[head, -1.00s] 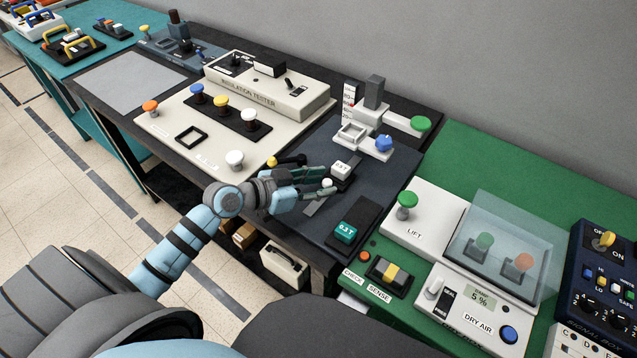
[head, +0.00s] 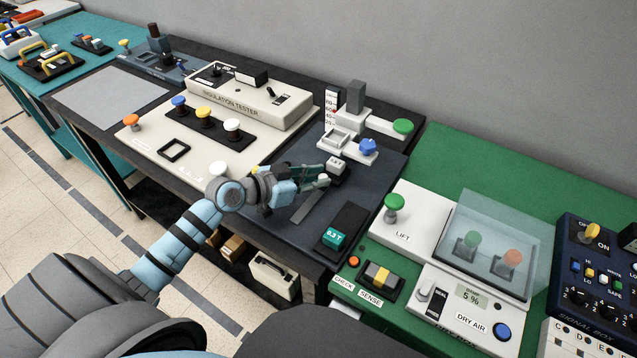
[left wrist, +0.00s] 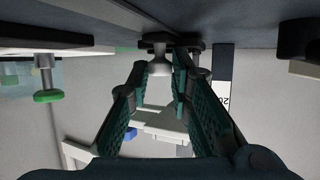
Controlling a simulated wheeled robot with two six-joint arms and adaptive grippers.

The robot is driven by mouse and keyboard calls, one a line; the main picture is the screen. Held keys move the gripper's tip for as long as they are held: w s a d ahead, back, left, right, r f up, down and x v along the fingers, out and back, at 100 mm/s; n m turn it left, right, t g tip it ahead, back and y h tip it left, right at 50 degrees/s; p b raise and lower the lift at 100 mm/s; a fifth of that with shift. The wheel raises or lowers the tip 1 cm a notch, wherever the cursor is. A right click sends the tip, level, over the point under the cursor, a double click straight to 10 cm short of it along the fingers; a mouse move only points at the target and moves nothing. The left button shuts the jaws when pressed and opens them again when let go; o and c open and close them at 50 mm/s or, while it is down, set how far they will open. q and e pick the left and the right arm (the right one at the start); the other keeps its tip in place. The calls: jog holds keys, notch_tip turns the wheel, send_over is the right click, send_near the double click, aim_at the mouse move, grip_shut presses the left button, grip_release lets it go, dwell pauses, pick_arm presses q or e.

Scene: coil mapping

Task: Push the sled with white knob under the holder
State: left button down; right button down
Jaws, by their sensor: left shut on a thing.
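The sled carries a light block (head: 336,165) and a white knob (head: 323,178), and it sits on a dark panel beside a grey slot (head: 304,207). My left gripper (head: 317,179) is shut on the white knob, low over the panel; in the left wrist view the knob (left wrist: 160,67) shows between the fingertips. The white holder (head: 337,137), with a square opening, stands just behind the block, with a grey post, a blue knob (head: 367,146) and a green knob (head: 402,126) on an arm. The fingers partly hide the sled. My right gripper is not in view.
A teal block marked 0.2 T (head: 333,237) sits in a dark tray in front of the slot. The cream tester panel (head: 160,131) with several knobs lies to the left. The green LIFT and DRY AIR station (head: 405,225) stands close on the right.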

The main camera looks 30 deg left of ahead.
pick_arm(q)
jog(key=c, duration=1.6)
grip_release()
jog(key=shift+w+r, duration=0.1)
jog(key=shift+o, duration=0.6)
jog(key=shift+w, duration=0.1)
jog(key=v, duration=0.7)
jog(key=shift+s+a, duration=0.2)
jog(key=shift+s, duration=0.1)
jog(key=shift+w+d, duration=0.1)
